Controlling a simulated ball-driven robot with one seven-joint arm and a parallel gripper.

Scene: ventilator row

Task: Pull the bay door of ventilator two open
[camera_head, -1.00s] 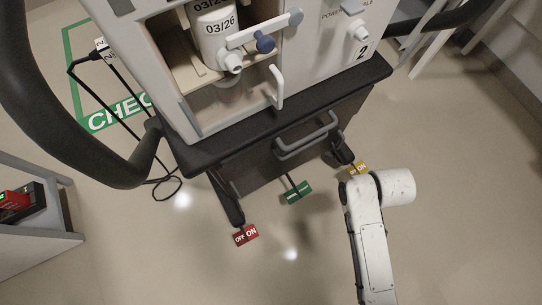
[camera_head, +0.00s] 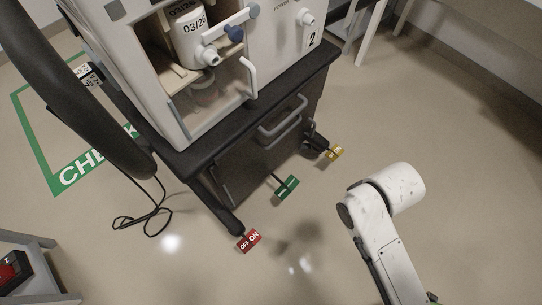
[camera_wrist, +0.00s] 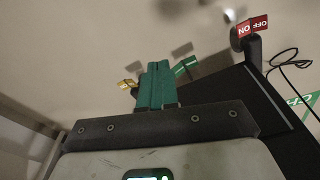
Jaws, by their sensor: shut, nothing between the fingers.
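Ventilator two (camera_head: 285,40), a pale grey unit marked "2", stands on a dark cart at the upper middle of the head view. Its bay front (camera_head: 215,95) shows a canister dated 03/26 inside, and the door panel looks clear. A white upright handle (camera_head: 249,78) is at the bay's right edge. I cannot tell surely whether the door is shut. My gripper (camera_wrist: 156,72) shows in the wrist view with its green fingers together and empty, apart from the handle. In the head view only my white arm shows, at lower right, away from the cart.
The cart has a drawer with a grey handle (camera_head: 283,121). Red (camera_head: 249,241), green (camera_head: 286,188) and yellow (camera_head: 335,152) tags sit low by the cart. A black cable (camera_head: 142,217) lies on the floor at left. The floor right of the cart is clear.

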